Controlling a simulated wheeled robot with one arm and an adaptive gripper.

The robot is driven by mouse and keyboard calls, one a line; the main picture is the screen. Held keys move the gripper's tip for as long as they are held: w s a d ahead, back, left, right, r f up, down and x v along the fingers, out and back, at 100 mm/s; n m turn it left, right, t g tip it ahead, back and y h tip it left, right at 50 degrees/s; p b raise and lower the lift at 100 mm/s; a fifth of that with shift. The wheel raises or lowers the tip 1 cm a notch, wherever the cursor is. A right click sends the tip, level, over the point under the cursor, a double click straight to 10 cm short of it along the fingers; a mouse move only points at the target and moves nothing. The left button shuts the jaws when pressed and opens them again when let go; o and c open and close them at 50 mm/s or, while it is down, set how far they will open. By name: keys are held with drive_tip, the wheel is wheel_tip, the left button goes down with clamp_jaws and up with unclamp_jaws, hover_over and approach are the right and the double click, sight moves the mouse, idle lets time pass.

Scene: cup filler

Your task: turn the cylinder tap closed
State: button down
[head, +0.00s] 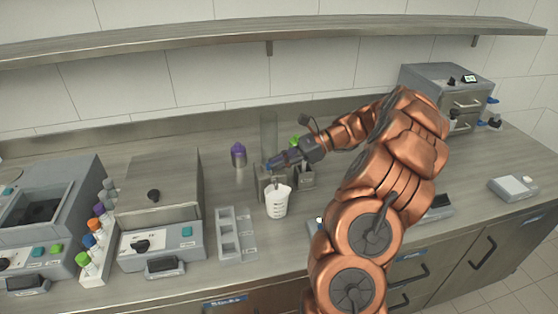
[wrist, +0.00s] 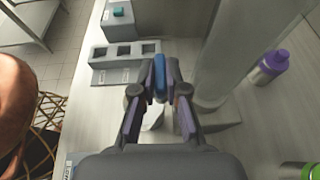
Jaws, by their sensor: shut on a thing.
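The clear cylinder (head: 269,132) stands upright at the back of the counter, and it rises large at the right of centre in the wrist view (wrist: 228,55). The blue tap handle (wrist: 159,88) sits between my gripper's two fingers. My gripper (wrist: 162,80) is shut on this handle, and in the head view my gripper (head: 273,164) is in front of the cylinder's lower part. A white measuring cup (head: 277,203) stands below and in front of the tap. In the wrist view the cup is mostly hidden by my fingers. I cannot tell the tap's exact angle.
A purple-capped bottle (head: 238,155) stands left of the cylinder, and a green-capped one is behind my gripper. A grey holder with square openings (head: 229,232) lies left of the cup. Lab machines (head: 160,222) fill the left counter. A shelf (head: 270,38) runs above.

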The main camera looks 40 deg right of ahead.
drive_tip(key=shift+n+g, duration=0.3)
drive_tip(key=shift+g, duration=0.1)
drive_tip(key=c, duration=1.2)
unclamp_jaws()
drive_tip(key=shift+d, duration=0.1)
drive_tip(key=v, duration=0.7)
drive_tip(key=shift+d, duration=0.1)
